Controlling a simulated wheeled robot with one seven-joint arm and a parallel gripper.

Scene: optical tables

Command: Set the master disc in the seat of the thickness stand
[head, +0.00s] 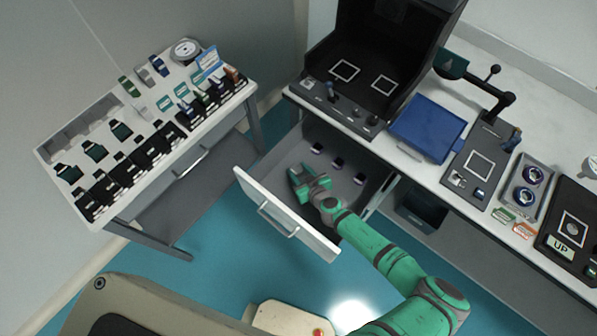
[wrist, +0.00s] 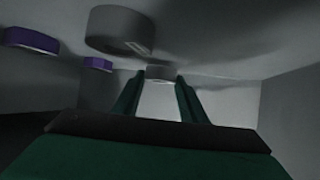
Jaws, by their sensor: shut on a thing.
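My gripper (head: 302,174) reaches down into the open drawer (head: 262,196). In the wrist view its two green fingers converge on a small grey disc-like piece (wrist: 159,73), and the gripper is shut on it. Whether this is the master disc cannot be told; the piece is hidden in the head view. A larger grey round piece (wrist: 120,30) shows nearer in the wrist view. The thickness stand is not clearly identifiable; a black plate with a round seat and an "UP" label (head: 562,246) lies at the far right of the bench.
Several purple-marked pieces (head: 338,163) stand in the drawer; two show in the wrist view (wrist: 32,40). A tray (head: 545,204) holds two purple-ringed discs. A blue case (head: 428,127) and a grey lever fixture (head: 466,160) sit on the bench. The left side table (head: 100,217) is crowded.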

